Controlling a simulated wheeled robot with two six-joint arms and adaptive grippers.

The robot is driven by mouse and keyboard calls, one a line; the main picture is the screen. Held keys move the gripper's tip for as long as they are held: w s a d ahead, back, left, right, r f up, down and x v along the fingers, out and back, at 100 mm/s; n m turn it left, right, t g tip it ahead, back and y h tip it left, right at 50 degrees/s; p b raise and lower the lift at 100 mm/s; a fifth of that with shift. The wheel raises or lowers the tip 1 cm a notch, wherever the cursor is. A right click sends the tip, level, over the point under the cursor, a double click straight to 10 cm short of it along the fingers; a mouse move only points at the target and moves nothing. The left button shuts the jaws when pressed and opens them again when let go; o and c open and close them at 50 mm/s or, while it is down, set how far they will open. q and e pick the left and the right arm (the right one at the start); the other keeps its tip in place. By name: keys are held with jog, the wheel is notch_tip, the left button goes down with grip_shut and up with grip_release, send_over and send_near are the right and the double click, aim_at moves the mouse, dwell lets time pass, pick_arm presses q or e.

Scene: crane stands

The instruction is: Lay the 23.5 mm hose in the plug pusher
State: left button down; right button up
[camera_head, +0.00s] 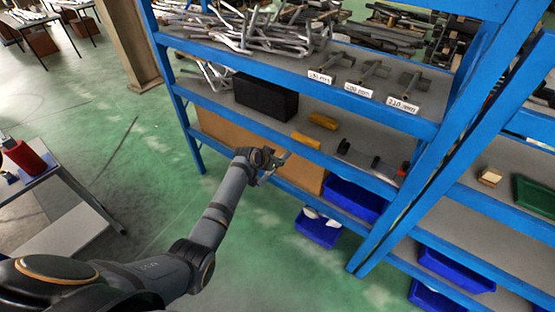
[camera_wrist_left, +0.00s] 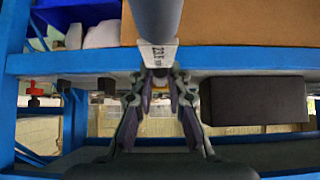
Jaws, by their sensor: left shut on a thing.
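My left gripper (camera_head: 277,160) is at the front of the blue rack, beside the middle shelf edge. In the left wrist view its fingers (camera_wrist_left: 158,84) are closed on a grey hose (camera_wrist_left: 157,18), which runs up out of the picture. A white label (camera_wrist_left: 157,54) on the hose reads about 23.5 mm. My right gripper is not in view.
A black box (camera_head: 266,96) and two yellow blocks (camera_head: 322,120) are on the middle shelf. Grey tubes and labelled tools (camera_head: 374,70) fill the shelf above. Blue bins (camera_head: 354,198) sit below. Rack posts (camera_head: 425,150) stand to the right. Green floor is free at left.

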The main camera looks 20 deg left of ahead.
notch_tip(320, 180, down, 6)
jog(key=b, duration=0.6)
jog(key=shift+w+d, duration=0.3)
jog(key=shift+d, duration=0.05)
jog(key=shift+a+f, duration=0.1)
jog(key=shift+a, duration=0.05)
